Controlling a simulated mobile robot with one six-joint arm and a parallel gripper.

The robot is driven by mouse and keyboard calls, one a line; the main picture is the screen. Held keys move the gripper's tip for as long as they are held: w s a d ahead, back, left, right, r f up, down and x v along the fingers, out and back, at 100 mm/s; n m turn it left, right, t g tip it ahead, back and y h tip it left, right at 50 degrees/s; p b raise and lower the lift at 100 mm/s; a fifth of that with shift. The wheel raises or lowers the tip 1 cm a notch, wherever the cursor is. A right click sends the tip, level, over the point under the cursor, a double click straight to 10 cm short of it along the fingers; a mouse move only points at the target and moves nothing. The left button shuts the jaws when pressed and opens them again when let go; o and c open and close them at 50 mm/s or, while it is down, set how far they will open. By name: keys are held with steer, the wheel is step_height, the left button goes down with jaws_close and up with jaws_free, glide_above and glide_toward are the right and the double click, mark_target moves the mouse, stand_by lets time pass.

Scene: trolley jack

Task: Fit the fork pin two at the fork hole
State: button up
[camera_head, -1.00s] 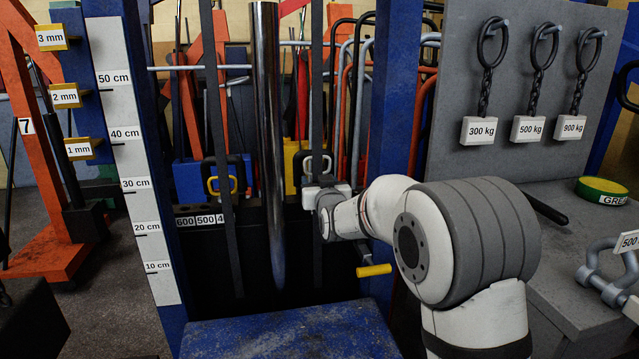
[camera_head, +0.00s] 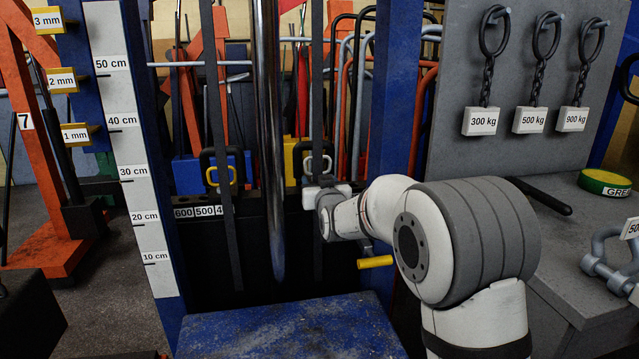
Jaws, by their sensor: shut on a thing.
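My gripper (camera_head: 327,204) is near the middle of the view, at the end of my white and grey arm, before the dark cross beam of the blue frame. It points away from the camera. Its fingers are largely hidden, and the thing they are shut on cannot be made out. A small white block (camera_head: 341,189) shows at its upper right; I cannot tell whether it is part of the gripper. I cannot identify fork pin two or the fork hole. A yellow-handled rod (camera_head: 375,262) sticks out at the blue frame, below and right of my gripper.
A polished column (camera_head: 268,130) hangs left of my gripper, between dark vertical straps. A blue platform (camera_head: 290,330) lies below. A blue post (camera_head: 382,110) stands close to my arm. A grey bench (camera_head: 575,210) with a shackle (camera_head: 610,260) is at right.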

steer(key=shift+f, duration=0.15)
steer(key=o, duration=1.3)
steer(key=v, duration=0.7)
steer(key=shift+s+p, duration=0.4)
steer(key=shift+p, duration=0.05)
steer(key=shift+d, duration=0.2)
steer(key=s+d+r+m+g+h+p, duration=0.25)
steer(key=s+d+r+g+p, duration=0.6)
steer(key=s+d+p, duration=0.65)
steer(key=s+d+r+g+h+p, duration=0.1)
steer(key=s+d+r+g+p, duration=0.1)
steer(key=s+p, duration=0.2)
steer(key=s+d+r+g+p, duration=0.1)
steer(key=s+p, duration=0.3)
steer(key=s, duration=0.6)
steer(key=s+d+r+g+h+p, duration=0.1)
steer(key=s+d+r+g+p, duration=0.1)
steer(key=s, duration=0.6)
step_height(320, 180, up, 2)
steer(key=m+g+p, duration=0.1)
steer(key=p, duration=0.2)
steer(key=shift+d+h, duration=0.3)
steer(key=shift+h, duration=0.05)
